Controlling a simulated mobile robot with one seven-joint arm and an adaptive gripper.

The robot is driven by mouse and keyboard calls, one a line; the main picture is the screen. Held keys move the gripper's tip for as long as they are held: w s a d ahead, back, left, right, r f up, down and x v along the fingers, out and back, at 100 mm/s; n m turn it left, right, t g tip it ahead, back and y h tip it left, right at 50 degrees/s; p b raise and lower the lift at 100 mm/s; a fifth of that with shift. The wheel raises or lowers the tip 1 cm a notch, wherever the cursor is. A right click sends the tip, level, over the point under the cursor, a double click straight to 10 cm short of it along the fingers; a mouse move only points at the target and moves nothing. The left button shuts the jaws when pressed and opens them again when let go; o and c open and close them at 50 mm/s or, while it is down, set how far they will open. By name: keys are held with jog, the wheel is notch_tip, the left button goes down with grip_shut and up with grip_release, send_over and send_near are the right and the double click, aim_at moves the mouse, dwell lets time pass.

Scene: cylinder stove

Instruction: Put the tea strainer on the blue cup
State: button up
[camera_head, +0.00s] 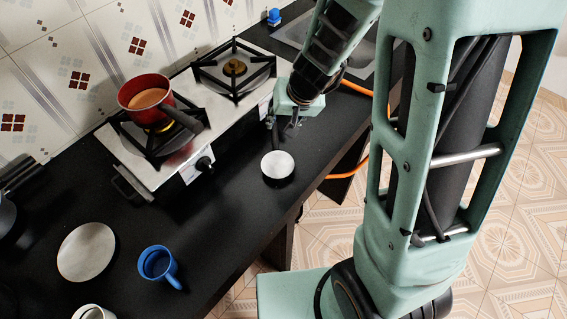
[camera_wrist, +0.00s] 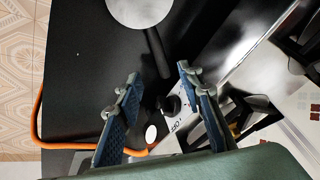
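The tea strainer (camera_head: 278,164) has a pale round bowl and lies on the black counter in front of the stove. In the wrist view its grey bowl (camera_wrist: 140,8) is cut by the top edge, and its dark handle (camera_wrist: 158,55) points down toward the space between my fingertips. My gripper (camera_wrist: 158,74) is open and empty, with the fingers apart on either side of the handle's line. In the head view my gripper (camera_head: 287,124) is just behind the bowl and partly hides the handle. The blue cup (camera_head: 158,265) stands upright at the front of the counter, handle to the lower right.
A red pot (camera_head: 146,97) with brownish contents sits on the left burner of the stove (camera_head: 200,115). A white plate (camera_head: 86,251) and a white cup (camera_head: 93,312) are left of the blue cup. An orange hose (camera_head: 352,88) runs behind the gripper. The counter between strainer and blue cup is clear.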

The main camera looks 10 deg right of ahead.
aim_at(275, 133)
jog(key=b+x, duration=0.3)
jog(key=x, duration=0.6)
jog(key=shift+s, duration=0.1)
jog(key=shift+r, duration=0.1)
jog(key=shift+c, duration=0.2)
grip_shut()
